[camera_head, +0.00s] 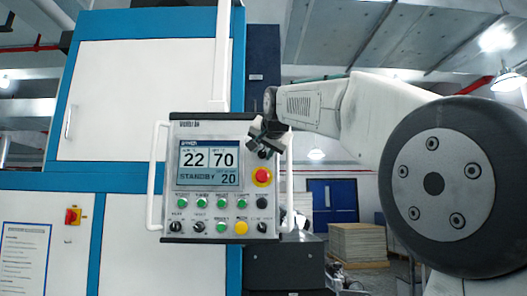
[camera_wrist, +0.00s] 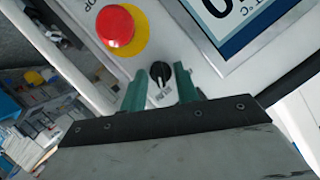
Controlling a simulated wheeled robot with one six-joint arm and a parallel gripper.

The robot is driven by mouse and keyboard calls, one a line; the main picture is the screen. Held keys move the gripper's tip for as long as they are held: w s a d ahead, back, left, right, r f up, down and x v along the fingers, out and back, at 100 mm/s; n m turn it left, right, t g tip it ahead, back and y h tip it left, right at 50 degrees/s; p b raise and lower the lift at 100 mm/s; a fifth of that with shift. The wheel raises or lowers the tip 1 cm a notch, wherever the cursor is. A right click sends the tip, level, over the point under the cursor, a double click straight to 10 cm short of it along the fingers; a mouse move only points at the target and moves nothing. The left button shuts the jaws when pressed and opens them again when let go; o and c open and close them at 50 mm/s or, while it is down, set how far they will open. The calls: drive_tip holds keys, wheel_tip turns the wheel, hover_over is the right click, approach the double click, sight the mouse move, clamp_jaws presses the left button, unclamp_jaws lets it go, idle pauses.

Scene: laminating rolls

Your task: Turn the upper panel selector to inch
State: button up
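The control panel (camera_head: 222,222) hangs upright on the machine front. The upper selector, a small black knob (camera_head: 264,154), is near its upper right, above the red emergency stop (camera_head: 261,175), partly hidden by my gripper (camera_head: 263,138). In the wrist view the black knob (camera_wrist: 160,72) shows between the two green fingertips of my gripper (camera_wrist: 160,82). The fingers are apart, one on each side of the knob, with a visible gap to it. I cannot tell how deep they reach around it. The knob's setting and its labels are not readable.
The red emergency stop on its yellow ring (camera_wrist: 120,27) is close beside my gripper. The screen (camera_head: 210,163) reads STANDBY. Green, black and yellow buttons and selectors fill the lower panel. White handles (camera_head: 155,178) flank the panel. A pallet stack (camera_head: 357,242) stands behind.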

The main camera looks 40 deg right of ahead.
clamp_jaws()
drive_tip(key=n, duration=0.1)
drive_tip(key=n+g+h, duration=0.2)
drive_tip(key=n, duration=0.1)
drive_tip(key=shift+w+a, duration=0.15)
drive_tip(key=shift+a, duration=0.1)
drive_tip(key=n+g+h, duration=0.1)
drive_tip(key=n+h, duration=0.1)
drive_tip(key=n, duration=0.2)
drive_tip(key=shift+w+a+h, duration=0.1)
drive_tip(key=shift+a+h, duration=0.05)
drive_tip(key=shift+h, duration=0.25)
idle(0.4)
drive_tip(key=shift+o, duration=0.6)
unclamp_jaws()
